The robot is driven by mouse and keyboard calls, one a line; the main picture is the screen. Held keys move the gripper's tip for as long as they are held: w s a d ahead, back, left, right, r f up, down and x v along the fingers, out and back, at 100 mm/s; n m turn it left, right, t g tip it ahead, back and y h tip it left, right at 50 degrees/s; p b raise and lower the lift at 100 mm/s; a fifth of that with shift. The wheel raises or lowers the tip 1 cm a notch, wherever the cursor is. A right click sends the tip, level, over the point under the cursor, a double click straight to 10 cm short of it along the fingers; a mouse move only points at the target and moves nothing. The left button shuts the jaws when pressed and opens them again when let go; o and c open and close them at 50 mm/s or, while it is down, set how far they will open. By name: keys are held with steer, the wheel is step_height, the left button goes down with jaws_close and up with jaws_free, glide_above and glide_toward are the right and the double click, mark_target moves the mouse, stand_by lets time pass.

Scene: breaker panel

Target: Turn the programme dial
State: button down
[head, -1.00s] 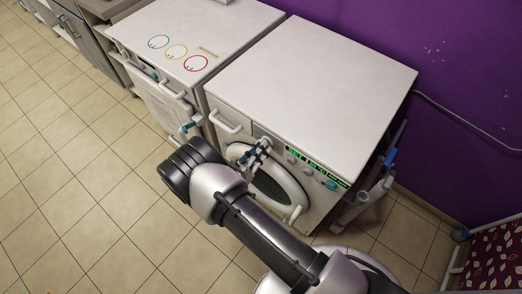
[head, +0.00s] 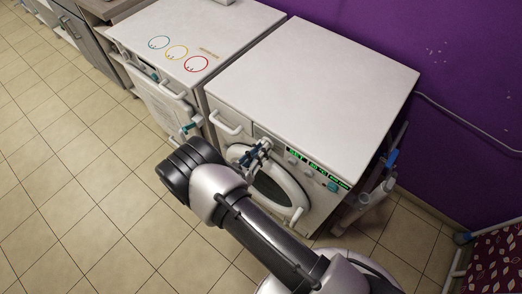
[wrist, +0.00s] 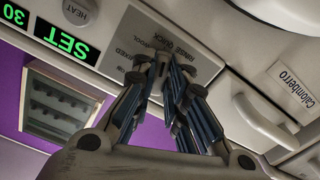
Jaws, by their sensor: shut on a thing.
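The programme dial is mostly hidden behind my fingertips. It is on the front of the white washing machine (head: 310,75). In the wrist view its grey label plate (wrist: 200,68) shows, with upside-down words such as QUICK, RINSE and WOOL. My gripper (head: 264,146) is at the front panel, left of the green displays. In the wrist view my gripper (wrist: 163,66) has its fingertips close together over the plate, shut on the dial. How far the dial is turned cannot be seen.
A HEAT knob (wrist: 78,10) and green SET display (wrist: 66,42) are beside the plate. A drawer handle (wrist: 262,122) is on the other side. The round door (head: 285,190) is below. A second white machine (head: 190,35) stands to the left. Tiled floor is clear at left.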

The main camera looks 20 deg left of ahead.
steer(key=c, duration=1.6)
jaws_free()
steer(key=shift+s, duration=0.1)
steer(key=v, duration=1.1)
steer(key=shift+s+a, duration=0.2)
steer(key=shift+s, duration=0.15)
